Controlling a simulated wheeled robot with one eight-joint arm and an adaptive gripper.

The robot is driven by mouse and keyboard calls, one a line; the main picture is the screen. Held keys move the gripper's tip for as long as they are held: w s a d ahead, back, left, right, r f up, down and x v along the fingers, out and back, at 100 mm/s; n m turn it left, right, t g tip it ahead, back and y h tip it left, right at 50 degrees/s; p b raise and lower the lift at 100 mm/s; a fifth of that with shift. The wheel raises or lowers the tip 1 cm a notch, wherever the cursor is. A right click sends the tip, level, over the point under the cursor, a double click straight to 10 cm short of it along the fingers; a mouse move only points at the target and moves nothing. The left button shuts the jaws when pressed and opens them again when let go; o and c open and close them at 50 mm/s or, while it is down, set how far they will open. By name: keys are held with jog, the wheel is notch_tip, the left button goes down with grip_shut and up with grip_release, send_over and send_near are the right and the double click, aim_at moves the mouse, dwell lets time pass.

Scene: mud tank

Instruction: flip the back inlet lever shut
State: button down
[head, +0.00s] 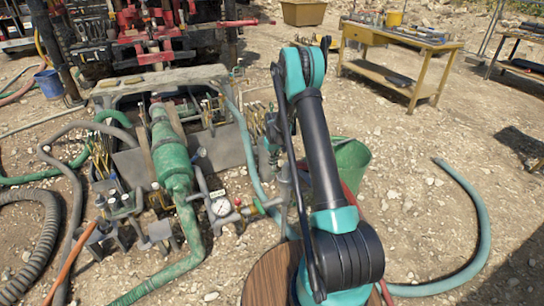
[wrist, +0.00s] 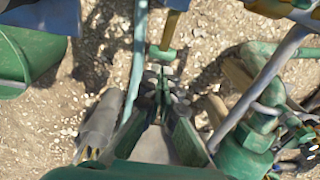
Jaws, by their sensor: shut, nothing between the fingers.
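My gripper (wrist: 164,82) is shut and empty in the wrist view, pointing down over the gravel. Just beyond its fingertips is a yellow-brown rod with a green end (wrist: 165,53); I cannot tell whether this is the back inlet lever or whether the fingers touch it. In the head view my arm hides much of the area around the gripper. The green tank pump body (head: 174,160) lies left of my arm. A red valve handle (head: 237,203) and a round gauge (head: 221,207) sit on the pipe at its front right.
A green bucket (head: 350,165) stands right of my arm and shows at the left of the wrist view (wrist: 28,60). A pale blue-green hose (wrist: 137,60) runs beside the fingers. Grey and green pipes crowd the wrist view's right. A yellow workbench (head: 402,45) stands behind on open gravel.

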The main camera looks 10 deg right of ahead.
jog(key=shift+s+d+f, duration=0.15)
jog(key=shift+s+f, duration=0.2)
jog(key=shift+f, duration=0.2)
jog(key=shift+f, duration=0.1)
jog(key=shift+f, duration=0.7)
jog(key=shift+r, duration=0.1)
